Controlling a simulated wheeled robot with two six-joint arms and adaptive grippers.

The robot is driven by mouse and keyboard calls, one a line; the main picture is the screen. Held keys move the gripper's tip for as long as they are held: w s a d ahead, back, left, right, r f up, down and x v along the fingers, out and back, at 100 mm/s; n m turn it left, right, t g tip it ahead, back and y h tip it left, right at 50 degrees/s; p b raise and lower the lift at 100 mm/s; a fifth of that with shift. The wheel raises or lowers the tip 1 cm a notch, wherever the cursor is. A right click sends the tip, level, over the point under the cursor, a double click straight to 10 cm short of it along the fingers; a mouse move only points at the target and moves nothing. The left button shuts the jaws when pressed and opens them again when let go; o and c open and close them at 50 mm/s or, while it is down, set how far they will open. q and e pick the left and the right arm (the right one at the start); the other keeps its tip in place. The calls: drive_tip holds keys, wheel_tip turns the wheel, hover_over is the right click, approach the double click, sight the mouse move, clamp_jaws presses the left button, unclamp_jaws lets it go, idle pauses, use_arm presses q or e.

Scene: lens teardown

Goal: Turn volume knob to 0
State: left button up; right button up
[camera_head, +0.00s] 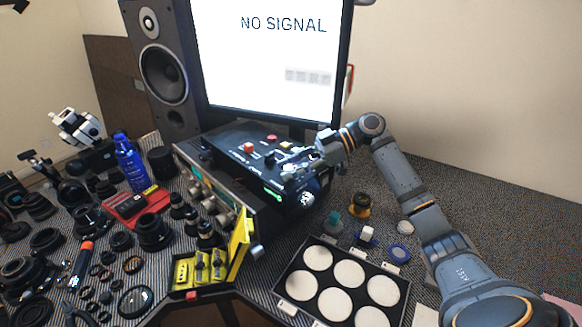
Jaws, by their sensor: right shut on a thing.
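A black control box (257,159) with red buttons, small white and yellow controls and a green-lit display stands below the monitor. My right gripper (296,170) reaches in from the right over the right end of its top panel. It is shut on a small control there, seemingly the volume knob, which the fingers mostly hide. I cannot read the knob's setting or its markings. A round, pale-marked dial (307,199) shows on the box's front, just below the gripper. My left gripper is not in view.
A monitor (270,60) reading NO SIGNAL stands behind the box, with a speaker (162,65) to its left. An open yellow case (202,268) and a tray of white discs (290,285) lie in front. Lenses and parts crowd the left; the table at right is clearer.

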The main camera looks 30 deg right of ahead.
drive_tip(key=o, duration=1.2)
drive_tip(key=v, duration=1.2)
